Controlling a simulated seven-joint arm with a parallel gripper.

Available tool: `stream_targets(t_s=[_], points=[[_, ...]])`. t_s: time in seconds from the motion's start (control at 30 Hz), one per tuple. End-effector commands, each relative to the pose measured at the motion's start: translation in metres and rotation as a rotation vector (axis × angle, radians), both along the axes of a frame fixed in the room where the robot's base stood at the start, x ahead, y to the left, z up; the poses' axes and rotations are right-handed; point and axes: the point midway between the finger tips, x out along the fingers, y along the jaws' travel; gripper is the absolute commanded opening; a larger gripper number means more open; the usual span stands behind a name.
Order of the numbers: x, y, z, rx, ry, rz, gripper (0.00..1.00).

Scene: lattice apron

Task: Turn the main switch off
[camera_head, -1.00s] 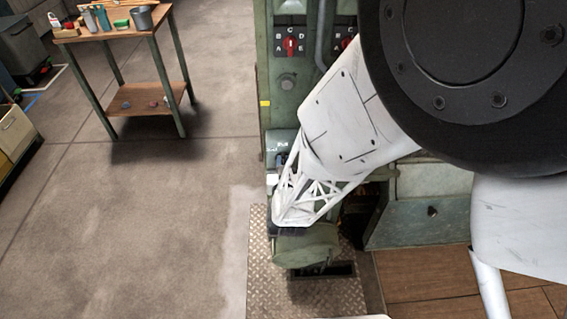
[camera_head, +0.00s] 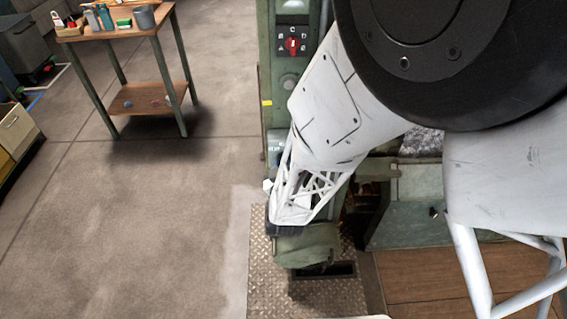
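A green machine column (camera_head: 266,125) stands in the middle of the view. A red rotary knob (camera_head: 292,44) on a black plate with white letters sits near its top. I cannot tell whether this knob is the main switch or whether the switch is behind my arm. A pale labelled part (camera_head: 274,152) lower on the column is mostly covered by my arm. My white lattice wrist reaches down over the column front. My gripper (camera_head: 285,229) is at its dark lower end; its fingers cannot be made out. I see no object held.
A wooden-topped table (camera_head: 130,30) with bottles and a grey cup stands at the upper left. A metal tread plate (camera_head: 262,280) lies below the machine, with a green rounded housing (camera_head: 308,246) above it.

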Motion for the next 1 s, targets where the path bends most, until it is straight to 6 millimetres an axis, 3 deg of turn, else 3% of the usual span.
stream_targets(t_s=[1.0], points=[[0.0, 0.009, -0.014, -0.923, 0.002, 0.0, 0.0]])
